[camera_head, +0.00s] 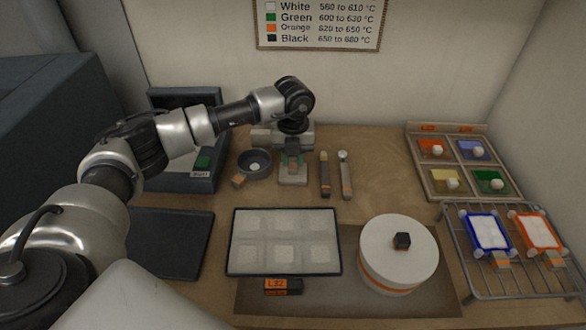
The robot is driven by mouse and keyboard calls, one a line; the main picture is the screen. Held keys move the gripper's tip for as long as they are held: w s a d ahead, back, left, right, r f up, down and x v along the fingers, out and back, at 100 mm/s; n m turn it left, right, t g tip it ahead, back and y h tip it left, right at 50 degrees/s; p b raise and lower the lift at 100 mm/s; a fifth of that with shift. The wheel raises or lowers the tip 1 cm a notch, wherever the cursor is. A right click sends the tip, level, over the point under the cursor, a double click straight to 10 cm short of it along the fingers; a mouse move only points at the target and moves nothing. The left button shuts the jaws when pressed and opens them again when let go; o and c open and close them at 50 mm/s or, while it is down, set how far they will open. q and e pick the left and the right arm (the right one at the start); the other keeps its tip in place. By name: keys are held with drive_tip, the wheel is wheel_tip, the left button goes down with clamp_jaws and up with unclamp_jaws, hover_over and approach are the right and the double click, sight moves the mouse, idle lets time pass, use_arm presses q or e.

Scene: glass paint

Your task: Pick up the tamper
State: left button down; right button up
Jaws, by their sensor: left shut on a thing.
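My left arm reaches in from the left, and my left gripper (292,158) points down at the back middle of the table. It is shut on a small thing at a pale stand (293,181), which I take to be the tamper. The gripper hides most of it, so its shape is unclear. I cannot tell whether it still touches the stand. My right gripper is not in view.
A dark bowl (254,162) stands left of the stand, and two slim tools (325,176) (345,176) lie close on its right. In front are a six-cell tray (232,262) and a round white lidded pot (390,240). A wire rack (475,285) and a colour tray (423,180) stand right.

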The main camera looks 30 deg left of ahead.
use_arm(q)
drive_tip(key=shift+r, duration=0.15)
drive_tip(key=shift+r, duration=0.25)
drive_tip(key=r, duration=0.2)
drive_tip(key=d+r+b, duration=0.1)
drive_tip(key=shift+r+b, duration=0.3)
drive_tip(key=shift+r, duration=0.05)
drive_tip(key=s+d+r+b, duration=0.1)
drive_tip(key=d+r+b, duration=0.1)
drive_tip(key=d+r, duration=0.4)
drive_tip(key=d, duration=0.4)
drive_tip(key=shift+s+d+r, duration=0.25)
drive_tip(key=shift+s, duration=0.15)
